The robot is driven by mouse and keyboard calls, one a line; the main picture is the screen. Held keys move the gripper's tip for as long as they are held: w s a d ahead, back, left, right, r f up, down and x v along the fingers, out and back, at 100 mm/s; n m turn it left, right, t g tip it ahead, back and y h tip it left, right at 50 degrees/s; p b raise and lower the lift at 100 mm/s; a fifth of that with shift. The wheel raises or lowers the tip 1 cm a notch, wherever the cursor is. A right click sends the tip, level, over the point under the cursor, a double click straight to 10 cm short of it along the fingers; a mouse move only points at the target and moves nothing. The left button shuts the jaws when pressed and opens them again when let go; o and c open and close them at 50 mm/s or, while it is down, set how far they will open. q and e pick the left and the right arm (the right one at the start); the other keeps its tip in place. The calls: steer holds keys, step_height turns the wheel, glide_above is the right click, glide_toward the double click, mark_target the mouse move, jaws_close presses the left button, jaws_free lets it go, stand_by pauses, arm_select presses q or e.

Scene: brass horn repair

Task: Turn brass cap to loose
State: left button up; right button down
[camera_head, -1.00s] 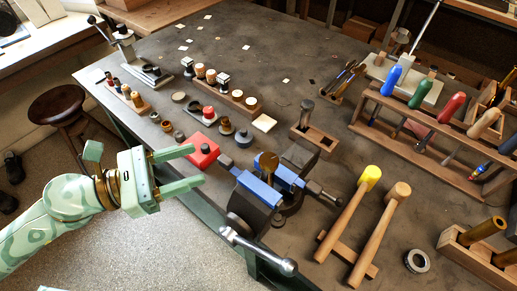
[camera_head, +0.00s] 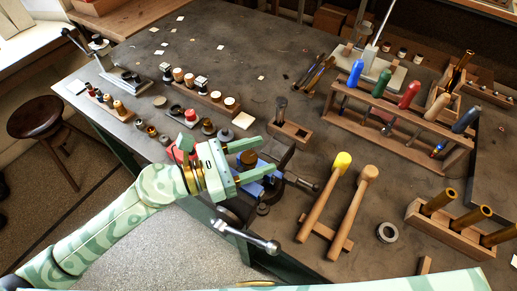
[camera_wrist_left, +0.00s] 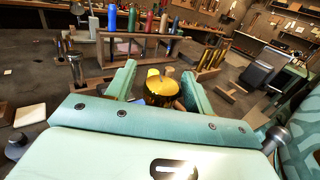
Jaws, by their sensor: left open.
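The brass cap (camera_head: 249,158) is a round golden disc above the blue-jawed vise (camera_head: 272,172) at the bench's front edge. My left gripper (camera_head: 264,157) is open, with one finger on each side of the cap in the head view. In the left wrist view the cap (camera_wrist_left: 162,86) shows between the two spread fingers (camera_wrist_left: 157,74), with visible gaps on both sides. The gripper's body and fingers hide much of the vise. My right gripper is not in view.
A red block (camera_head: 178,151) stands just behind my left gripper. Two mallets (camera_head: 340,206) lie on a wooden rest right of the vise. The vise handle (camera_head: 245,236) sticks out in front. A screwdriver rack (camera_head: 395,135) stands farther right. The bench's back middle is mostly clear.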

arm_select(q)
steer(key=shift+w+d, duration=0.1)
steer(key=shift+d, duration=0.3)
